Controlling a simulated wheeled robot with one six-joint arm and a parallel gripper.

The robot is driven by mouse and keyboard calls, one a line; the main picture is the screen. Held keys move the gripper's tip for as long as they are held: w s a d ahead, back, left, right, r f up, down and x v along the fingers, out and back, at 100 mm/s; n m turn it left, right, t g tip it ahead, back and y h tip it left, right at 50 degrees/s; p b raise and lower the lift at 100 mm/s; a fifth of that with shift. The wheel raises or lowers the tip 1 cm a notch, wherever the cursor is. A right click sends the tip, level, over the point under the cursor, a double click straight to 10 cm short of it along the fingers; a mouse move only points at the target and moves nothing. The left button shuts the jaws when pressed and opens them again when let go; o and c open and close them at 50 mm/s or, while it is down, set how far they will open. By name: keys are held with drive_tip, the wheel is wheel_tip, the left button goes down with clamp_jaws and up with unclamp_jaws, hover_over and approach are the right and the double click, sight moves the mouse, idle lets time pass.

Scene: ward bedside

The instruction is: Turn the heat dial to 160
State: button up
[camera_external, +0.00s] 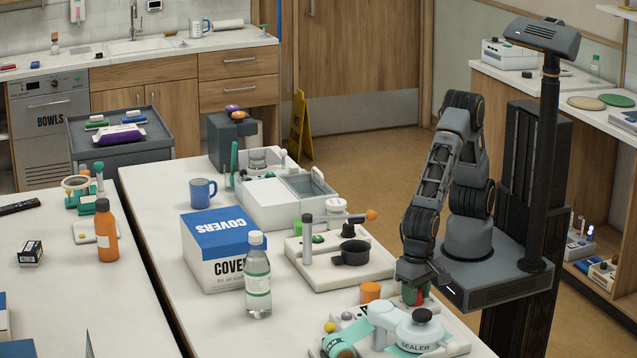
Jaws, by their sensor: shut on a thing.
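The sealer (404,330), a white device with a black knob on top and "SEALER" on its front, stands at the near right end of the white table. My gripper (414,294) points down just behind the sealer. It is shut on a small part low at the sealer's back, most likely the heat dial. Red and green show between and beside the fingers. The fingers hide most of this part. Its scale and the number it points to cannot be read.
A cream base (340,262) with a black bowl is behind. A clear bottle (257,275) and a COVERS box (222,250) stand further left.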

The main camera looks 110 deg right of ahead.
drive_tip(key=shift+m, duration=0.4)
drive_tip(key=o, duration=0.9)
wheel_tip(320, 180, up, 14)
drive_tip(key=shift+f, duration=0.1)
idle(0.4)
idle(0.4)
